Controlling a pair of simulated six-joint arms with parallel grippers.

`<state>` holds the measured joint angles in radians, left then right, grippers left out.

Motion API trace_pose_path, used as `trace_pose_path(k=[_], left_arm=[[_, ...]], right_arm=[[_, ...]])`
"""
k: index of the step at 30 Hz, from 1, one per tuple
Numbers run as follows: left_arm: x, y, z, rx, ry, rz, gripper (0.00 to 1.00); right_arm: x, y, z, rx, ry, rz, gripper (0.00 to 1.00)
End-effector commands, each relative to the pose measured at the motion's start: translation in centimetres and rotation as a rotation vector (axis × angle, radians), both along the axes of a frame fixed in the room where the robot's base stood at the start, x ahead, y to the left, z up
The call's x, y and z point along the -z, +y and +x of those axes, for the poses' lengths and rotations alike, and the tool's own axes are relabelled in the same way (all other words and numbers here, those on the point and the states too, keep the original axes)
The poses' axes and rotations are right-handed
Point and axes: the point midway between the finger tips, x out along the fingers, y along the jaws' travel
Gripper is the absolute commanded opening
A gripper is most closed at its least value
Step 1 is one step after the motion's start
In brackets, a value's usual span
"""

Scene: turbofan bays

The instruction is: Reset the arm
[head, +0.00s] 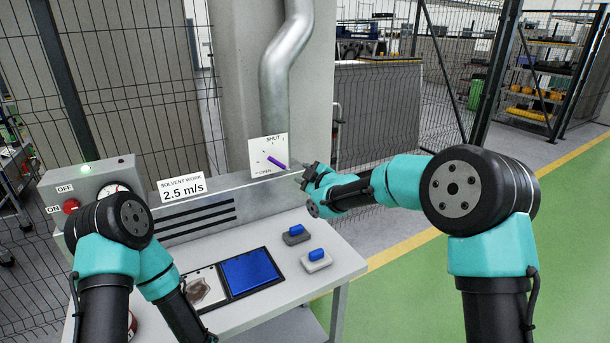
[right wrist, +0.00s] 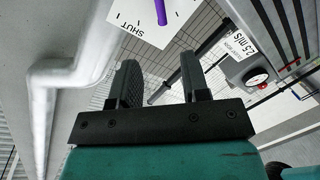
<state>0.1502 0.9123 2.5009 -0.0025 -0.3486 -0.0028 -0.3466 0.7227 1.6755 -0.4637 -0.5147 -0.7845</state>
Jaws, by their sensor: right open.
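My right gripper (head: 302,178) is open and empty, just right of the dial plate (head: 262,146) marked SHUT and OPEN. The purple lever (head: 277,162) on that plate slants down to the right, toward my fingers. In the right wrist view, my two fingers (right wrist: 160,78) stand apart with nothing between them. The purple lever (right wrist: 160,12) and part of the plate (right wrist: 135,18) show beyond the fingertips, apart from them. My left arm reaches down over the bench's left side. Its gripper is outside the head view.
The grey bench (head: 335,258) carries a blue pad (head: 250,272), a picture panel (head: 206,288) and two blue-topped blocks (head: 296,235) (head: 316,260). A switch box (head: 90,185) with a red knob, gauge and lit green lamp stands left. A pipe (head: 282,65) and mesh fence are behind.

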Motion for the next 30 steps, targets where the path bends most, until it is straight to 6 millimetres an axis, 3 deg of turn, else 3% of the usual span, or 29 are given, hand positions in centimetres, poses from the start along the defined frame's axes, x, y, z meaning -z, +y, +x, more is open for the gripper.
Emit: trace_pose_path(k=[11,30], left_arm=[[0.0,0.0,0.0,0.0,0.0,0.0,0.69],[0.0,0.0,0.0,0.0,0.0,0.0,0.69]], right_arm=[[0.4,1.3,1.6,-0.001,0.001,-0.002,0.42],[1.5,6.3,8.1,-0.001,-0.001,0.0,0.42]])
